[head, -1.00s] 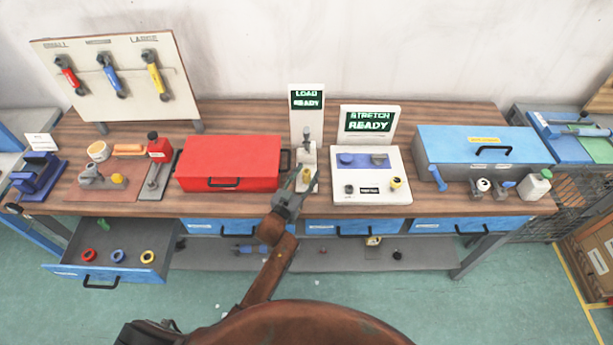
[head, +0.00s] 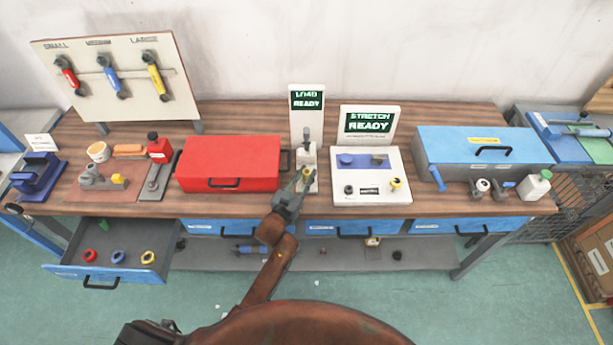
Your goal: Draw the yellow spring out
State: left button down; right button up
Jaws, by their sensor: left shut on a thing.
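The yellow spring (head: 307,174) is a small yellow piece at the foot of the white LOAD stand (head: 308,113). My left gripper (head: 301,183) reaches up from below and is shut on it, low over the stand's base. The fingers hide part of the spring, so I cannot tell whether it touches the base. A grey part (head: 308,149) of the stand sits just above the spring. The LOAD screen reads READY.
A red toolbox (head: 229,162) stands close on the left. The white STRETCH unit (head: 371,189) stands close on the right, with a yellow piece (head: 396,184) on it. A blue toolbox (head: 481,148) is further right. An open drawer (head: 113,255) juts out at lower left.

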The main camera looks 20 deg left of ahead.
pick_arm(q)
jog(key=shift+r+p, duration=0.55)
jog(key=shift+r, duration=0.2)
jog(key=shift+r+p, duration=0.7)
jog(key=shift+r+p, duration=1)
jog(key=shift+r, duration=0.05)
jog(key=shift+r, duration=0.1)
notch_tip(320, 180, up, 4)
jog(key=p, duration=0.4)
